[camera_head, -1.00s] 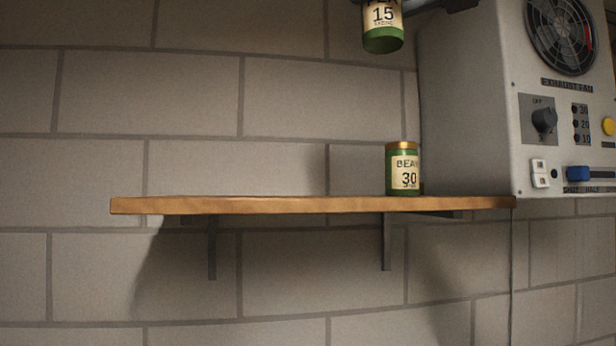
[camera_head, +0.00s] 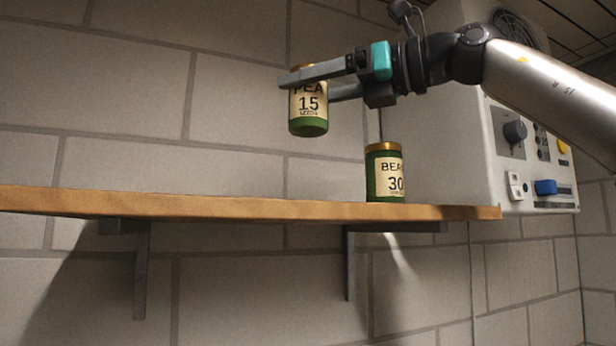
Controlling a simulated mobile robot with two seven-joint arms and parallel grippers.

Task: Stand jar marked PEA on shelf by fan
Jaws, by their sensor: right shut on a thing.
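The PEA jar (camera_head: 309,112) is green with a cream label reading PEA 15. My right gripper (camera_head: 312,82) is shut on it near its top and holds it upright in the air above the wooden shelf (camera_head: 230,207). The arm reaches in from the right. The fan (camera_head: 515,27) is on a white control box right of the shelf, mostly hidden behind my arm. My left gripper is not in view.
A jar marked BEAN 30 (camera_head: 383,174), green with a gold lid, stands on the shelf near its right end, to the right of and below the held jar. The shelf left of it is clear. The white box (camera_head: 478,160) stands beyond the shelf's right end.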

